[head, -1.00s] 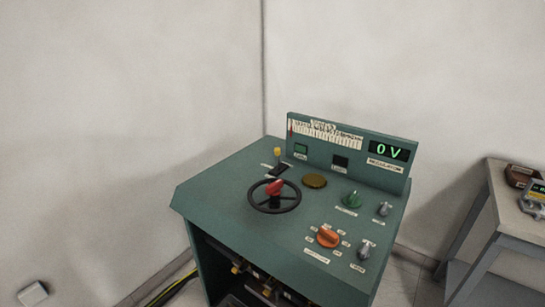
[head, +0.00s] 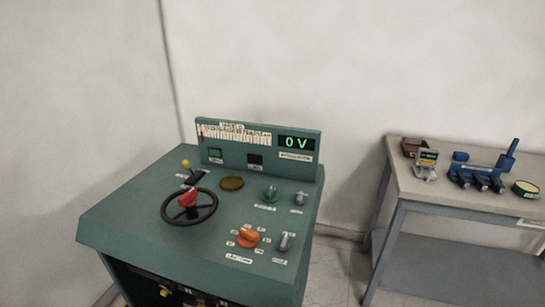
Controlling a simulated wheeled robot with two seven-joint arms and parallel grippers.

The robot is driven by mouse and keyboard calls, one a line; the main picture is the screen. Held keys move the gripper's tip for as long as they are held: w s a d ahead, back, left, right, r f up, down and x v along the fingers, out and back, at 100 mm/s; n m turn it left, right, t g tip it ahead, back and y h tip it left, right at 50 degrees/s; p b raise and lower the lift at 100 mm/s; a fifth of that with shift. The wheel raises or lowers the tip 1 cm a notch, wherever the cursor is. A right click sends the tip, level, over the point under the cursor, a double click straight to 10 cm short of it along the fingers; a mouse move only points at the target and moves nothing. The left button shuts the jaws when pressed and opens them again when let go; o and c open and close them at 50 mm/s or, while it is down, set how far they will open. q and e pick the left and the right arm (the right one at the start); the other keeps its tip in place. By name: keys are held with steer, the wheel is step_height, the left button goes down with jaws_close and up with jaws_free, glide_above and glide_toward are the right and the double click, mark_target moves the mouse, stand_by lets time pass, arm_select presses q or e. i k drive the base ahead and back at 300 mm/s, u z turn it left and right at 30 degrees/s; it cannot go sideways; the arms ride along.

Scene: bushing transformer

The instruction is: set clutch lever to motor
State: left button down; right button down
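The clutch lever appears to be the small lever with a yellow knob (head: 186,164) on a dark slotted base (head: 193,177), at the back left of the green control console (head: 130,213). The lever leans to the left, away from its base. Its label is too small to read. Neither of my grippers is in view.
A table (head: 450,195) with several tools stands at the right. Floor shows between them.

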mark_target(186, 164)
steer(key=z, duration=1.55)
steer(key=k, duration=0.9)
steer(key=u, duration=0.9)
steer(key=i, duration=0.5)
